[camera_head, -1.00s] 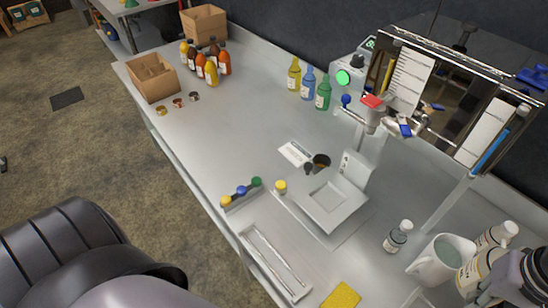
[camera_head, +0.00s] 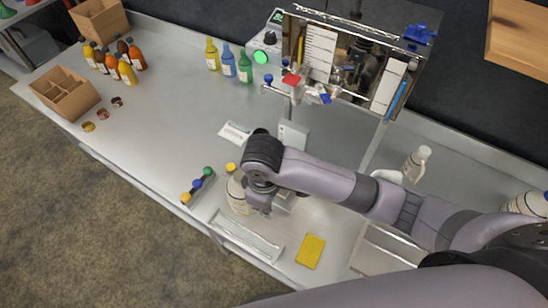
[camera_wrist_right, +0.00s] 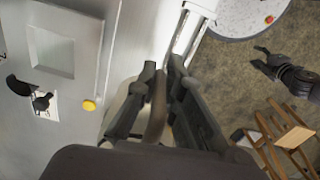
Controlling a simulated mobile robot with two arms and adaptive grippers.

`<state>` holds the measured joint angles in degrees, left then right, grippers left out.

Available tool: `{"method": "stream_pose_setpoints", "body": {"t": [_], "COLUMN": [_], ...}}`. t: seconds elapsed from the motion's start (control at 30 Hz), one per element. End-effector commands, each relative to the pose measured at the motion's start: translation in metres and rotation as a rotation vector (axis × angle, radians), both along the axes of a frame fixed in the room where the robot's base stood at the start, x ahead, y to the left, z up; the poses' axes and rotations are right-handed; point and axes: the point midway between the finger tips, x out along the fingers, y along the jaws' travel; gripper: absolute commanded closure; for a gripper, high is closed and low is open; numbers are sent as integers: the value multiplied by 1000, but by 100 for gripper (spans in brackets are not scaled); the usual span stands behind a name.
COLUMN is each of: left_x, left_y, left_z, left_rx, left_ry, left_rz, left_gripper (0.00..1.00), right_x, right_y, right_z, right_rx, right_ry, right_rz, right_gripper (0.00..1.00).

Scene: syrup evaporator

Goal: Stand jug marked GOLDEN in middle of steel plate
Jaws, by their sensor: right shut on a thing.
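My right gripper (camera_wrist_right: 160,82) is shut on a pale jug (camera_head: 237,194). In the head view the jug is upright near the front of the bench, left of the scale, partly hidden by my arm; its label is not readable. Whether it touches the bench I cannot tell. The square steel plate (camera_wrist_right: 50,52) shows bare in the right wrist view, left of the gripper; in the head view my arm covers most of it. Another white jug (camera_head: 415,164) stands behind my right arm. My left gripper (camera_wrist_right: 262,58) hangs over the floor, open and empty.
A metal tray (camera_head: 245,237) and a yellow sponge (camera_head: 311,251) lie at the front edge. A strip of coloured caps (camera_head: 198,186), a white card (camera_head: 234,133) and a small yellow-capped item (camera_head: 231,167) are near the jug. The bench's left middle is clear.

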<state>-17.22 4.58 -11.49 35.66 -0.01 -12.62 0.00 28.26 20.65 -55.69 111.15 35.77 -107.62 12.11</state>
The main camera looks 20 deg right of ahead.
Motion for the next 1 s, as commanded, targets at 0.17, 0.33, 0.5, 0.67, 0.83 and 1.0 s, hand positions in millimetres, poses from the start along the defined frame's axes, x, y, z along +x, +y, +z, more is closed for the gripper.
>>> {"method": "stream_pose_setpoints", "body": {"t": [0.17,0.33,0.5,0.67,0.83,1.0], "left_x": [3,3,2,1,0,0], "left_y": [-2,-2,-2,-1,-1,-1], "left_z": [11,20,30,39,44,46], "left_rx": [-2,-3,-2,-1,-1,-1], "left_ry": [-5,-3,-3,-2,0,1], "left_rz": [1,1,1,1,1,1], "left_gripper": [57,57,57,57,57,57], "right_x": [0,27,60,89,108,117], "right_y": [6,-23,-55,-84,-103,-113], "right_z": [-3,-2,-1,-1,-2,-3], "right_rx": [-7,-13,-11,-10,-8,-8], "right_ry": [-1,-3,-2,-3,-2,-2], "right_rz": [77,76,75,75,78,79], "right_gripper": [100,100,100,100,100,100]}}
